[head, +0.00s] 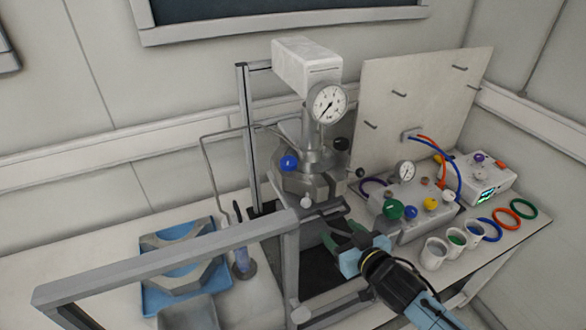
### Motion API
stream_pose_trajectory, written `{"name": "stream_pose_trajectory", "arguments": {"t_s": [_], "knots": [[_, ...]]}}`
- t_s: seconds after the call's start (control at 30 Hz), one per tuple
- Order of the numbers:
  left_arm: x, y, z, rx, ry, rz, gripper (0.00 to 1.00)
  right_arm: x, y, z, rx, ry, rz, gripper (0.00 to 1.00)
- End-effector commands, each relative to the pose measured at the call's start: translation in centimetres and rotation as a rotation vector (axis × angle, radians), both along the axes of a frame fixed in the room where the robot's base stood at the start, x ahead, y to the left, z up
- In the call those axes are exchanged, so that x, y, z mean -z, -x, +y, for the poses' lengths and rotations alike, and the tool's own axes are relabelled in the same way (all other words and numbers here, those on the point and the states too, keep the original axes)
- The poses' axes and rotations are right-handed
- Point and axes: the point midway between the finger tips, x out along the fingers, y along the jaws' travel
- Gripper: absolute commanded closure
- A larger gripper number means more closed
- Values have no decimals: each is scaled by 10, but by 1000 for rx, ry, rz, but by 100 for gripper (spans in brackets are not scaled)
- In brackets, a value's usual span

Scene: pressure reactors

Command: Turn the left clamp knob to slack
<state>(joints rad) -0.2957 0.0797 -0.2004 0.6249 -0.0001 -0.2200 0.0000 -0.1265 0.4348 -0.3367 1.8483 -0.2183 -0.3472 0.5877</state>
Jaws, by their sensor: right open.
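The pressure reactor (309,160) stands on the bench, with a steel head, a round gauge (326,103) and a grey clamp ring (312,184) around its body. A small pale round knob (306,202) sticks out at the front of the clamp ring. I cannot tell for sure whether it is the left clamp knob, or how tight it is. My right gripper (343,238) comes in from the lower right, below and to the right of that knob. Its greenish fingers are apart, with nothing seen between them. My left gripper is not in view.
A grey bar frame (165,262) crosses the front left. A blue tray (150,296) with grey clamp halves lies left. A valve box (412,222) with coloured knobs, several white cups (434,254) and coloured rings (507,221) sit right. A pale panel (440,100) stands behind.

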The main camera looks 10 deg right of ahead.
Motion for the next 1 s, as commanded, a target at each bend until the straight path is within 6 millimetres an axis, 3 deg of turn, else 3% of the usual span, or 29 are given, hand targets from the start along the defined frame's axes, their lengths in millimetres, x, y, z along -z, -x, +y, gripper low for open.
{"name": "stream_pose_trajectory", "arguments": {"t_s": [0.03, 0.1, 0.27, 0.47, 0.67, 1.0], "knots": [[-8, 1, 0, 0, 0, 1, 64, -32, -12, 4, -48, -19, -79, 39], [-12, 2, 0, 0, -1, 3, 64, -63, -21, 12, -115, -56, -164, 39], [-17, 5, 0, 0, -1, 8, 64, -98, -27, 24, -212, -106, -256, 39], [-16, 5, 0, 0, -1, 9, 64, -103, -42, 33, -230, -116, -272, 39], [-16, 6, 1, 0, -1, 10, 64, -103, -76, 49, -227, -115, -271, 39], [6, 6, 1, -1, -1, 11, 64, -100, -128, 74, -227, -113, -270, 39]]}}
